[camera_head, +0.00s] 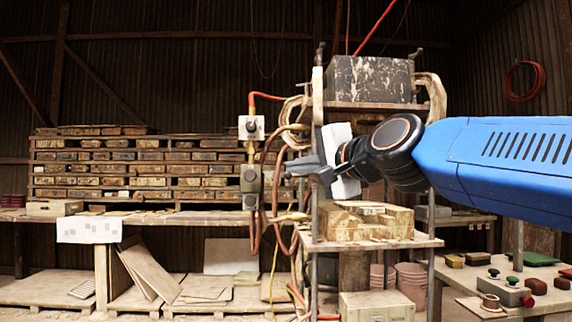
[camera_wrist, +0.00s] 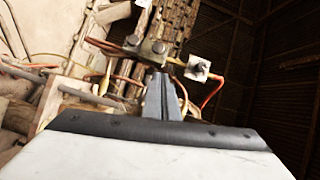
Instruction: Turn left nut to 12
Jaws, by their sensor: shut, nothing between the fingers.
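A grey metal block (camera_head: 250,187) carries two round, nut-like fittings, one above the other, in the head view. In the wrist view this block (camera_wrist: 145,50) shows a fitting on the left (camera_wrist: 131,41) and one on the right (camera_wrist: 158,47). I cannot tell which is the task's left nut, and no number marks are readable. My gripper (camera_head: 292,168) is shut and empty, its tips pointing at the block from the right in the head view. In the wrist view my gripper (camera_wrist: 158,77) has its fingers together just below the block. Contact cannot be told, but a gap seems to remain.
A white box with a dark knob (camera_head: 251,127) sits above the block, joined by hoses and pipes. The press frame (camera_head: 372,107) with shelves stands behind my arm. A side table (camera_head: 455,277) with red and green buttons is at lower right.

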